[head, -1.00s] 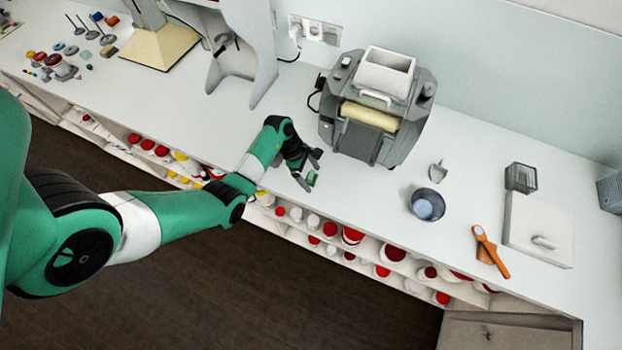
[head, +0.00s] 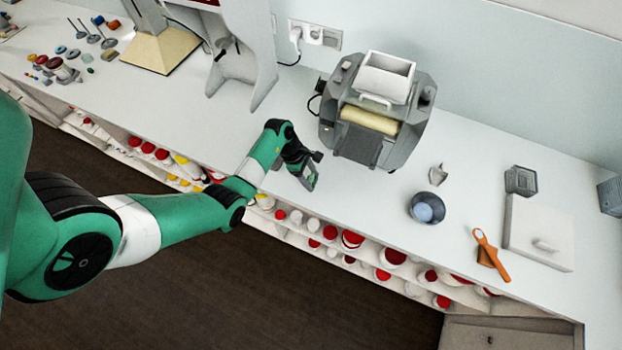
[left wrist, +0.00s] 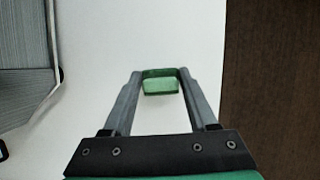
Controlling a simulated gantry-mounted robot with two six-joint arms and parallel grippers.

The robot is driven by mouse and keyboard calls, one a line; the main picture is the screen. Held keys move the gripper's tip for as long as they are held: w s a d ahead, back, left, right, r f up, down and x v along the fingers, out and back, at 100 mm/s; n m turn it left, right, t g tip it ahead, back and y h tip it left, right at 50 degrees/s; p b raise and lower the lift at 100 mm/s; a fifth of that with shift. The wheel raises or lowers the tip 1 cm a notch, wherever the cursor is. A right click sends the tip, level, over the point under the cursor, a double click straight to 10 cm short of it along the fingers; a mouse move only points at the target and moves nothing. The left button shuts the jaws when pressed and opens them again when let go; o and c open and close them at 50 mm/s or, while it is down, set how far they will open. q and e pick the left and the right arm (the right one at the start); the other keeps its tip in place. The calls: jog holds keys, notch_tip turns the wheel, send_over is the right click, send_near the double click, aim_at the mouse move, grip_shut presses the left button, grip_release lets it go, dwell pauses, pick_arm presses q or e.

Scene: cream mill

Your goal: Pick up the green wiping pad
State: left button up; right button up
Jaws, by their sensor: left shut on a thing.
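The green wiping pad (left wrist: 160,82) is a small green block between the fingertips of my left gripper (left wrist: 160,78) in the left wrist view. The fingers press on its left and right sides. In the head view the left gripper (head: 309,176) is over the white counter, near its front edge, in front of the mill. The pad is mostly hidden by the fingers there. I cannot tell whether the pad touches the counter. My right gripper is not in view.
The grey mill (head: 375,115) with rollers stands behind the gripper, to the right. A dark bowl (head: 427,207), a scraper (head: 437,175), an orange-handled tool (head: 491,254) and a white slab (head: 538,232) lie further right. Jars line the shelf (head: 330,250) below the counter.

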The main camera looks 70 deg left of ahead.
aim_at(311, 178)
pick_arm(q)
notch_tip(311, 178, up, 4)
jog(key=shift+d+f+p, duration=0.1)
jog(key=shift+p, duration=0.65)
jog(key=s+d+r+p, duration=0.4)
jog(key=s+d+r, duration=0.5)
jog(key=d, duration=0.1)
jog(key=shift+d, duration=0.2)
